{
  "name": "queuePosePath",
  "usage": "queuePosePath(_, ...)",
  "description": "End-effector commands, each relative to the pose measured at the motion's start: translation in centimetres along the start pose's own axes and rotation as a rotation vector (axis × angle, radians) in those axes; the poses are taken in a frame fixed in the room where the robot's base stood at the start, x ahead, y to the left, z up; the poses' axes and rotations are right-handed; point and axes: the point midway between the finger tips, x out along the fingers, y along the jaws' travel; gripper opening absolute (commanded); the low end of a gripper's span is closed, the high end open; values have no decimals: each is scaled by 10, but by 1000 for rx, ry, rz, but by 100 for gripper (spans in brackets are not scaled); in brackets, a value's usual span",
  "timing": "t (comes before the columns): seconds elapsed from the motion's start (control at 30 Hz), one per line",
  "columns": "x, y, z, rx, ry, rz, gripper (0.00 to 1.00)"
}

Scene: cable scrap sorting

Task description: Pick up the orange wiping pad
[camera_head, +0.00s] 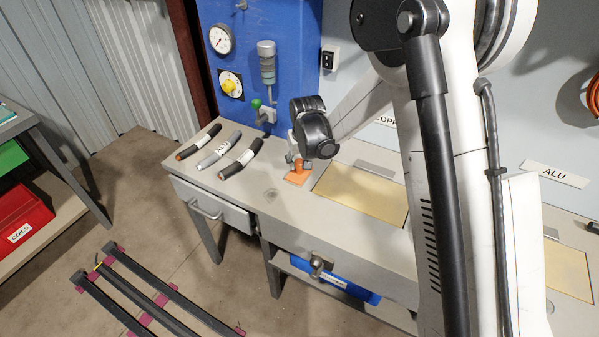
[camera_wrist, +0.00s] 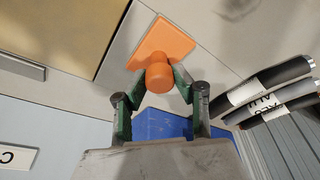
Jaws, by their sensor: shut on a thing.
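The orange wiping pad (camera_head: 297,178) is a flat square with a round knob on top. In the head view it is on or just above the grey workbench, left of a yellowish recessed panel. My gripper (camera_head: 296,160) comes down over it from above, partly hidden by my wrist. In the wrist view the pad (camera_wrist: 165,43) lies beyond the fingertips and its knob (camera_wrist: 159,76) sits between them. My gripper (camera_wrist: 157,88) is shut on the knob. I cannot tell whether the pad touches the bench.
Several cable pieces (camera_head: 240,158) lie on the bench (camera_head: 262,195) to the left; they also show in the wrist view (camera_wrist: 268,88). The yellowish panel (camera_head: 362,194) is to the right. A blue wall panel (camera_head: 300,60) with a gauge and knobs rises behind. A vise-like fitting (camera_head: 318,265) is at the front edge.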

Motion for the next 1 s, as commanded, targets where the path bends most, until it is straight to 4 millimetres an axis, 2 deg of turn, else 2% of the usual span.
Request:
queuePosePath(0.37, -10, 0, -2, 0, 0, 0, 0)
queuePosePath(0.57, -39, 0, -10, 0, 0, 0, 0)
queuePosePath(0.8, -77, -48, 8, -4, 0, -2, 0)
queuePosePath(1.0, -103, -79, 19, -3, 0, 0, 0)
